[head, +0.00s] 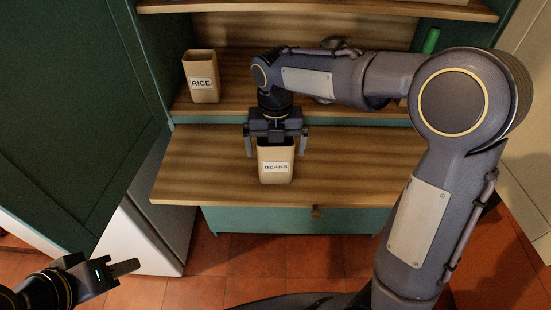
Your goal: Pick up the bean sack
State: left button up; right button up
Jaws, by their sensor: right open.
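The bean sack (276,170) is a tan upright bag with a white BEANS label. It stands on the wooden pull-out board of the cabinet. My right gripper (276,150) points down over the sack, with one finger on its left and one on its right. It is open, and gaps show beside the sack's top. The gripper body hides the sack's top edge. My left gripper (125,267) is at the lower left, away from the board. Only part of it shows, and its opening is unclear.
A tan RICE sack (203,83) stands on the shelf behind, at left. A green item (431,40) is at the back right, partly behind my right arm. A dark green door (70,110) stands at left. The wooden board (200,170) is clear on both sides of the bean sack.

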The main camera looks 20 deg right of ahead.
jog(key=shift+f, duration=0.1)
jog(key=c, duration=1.3)
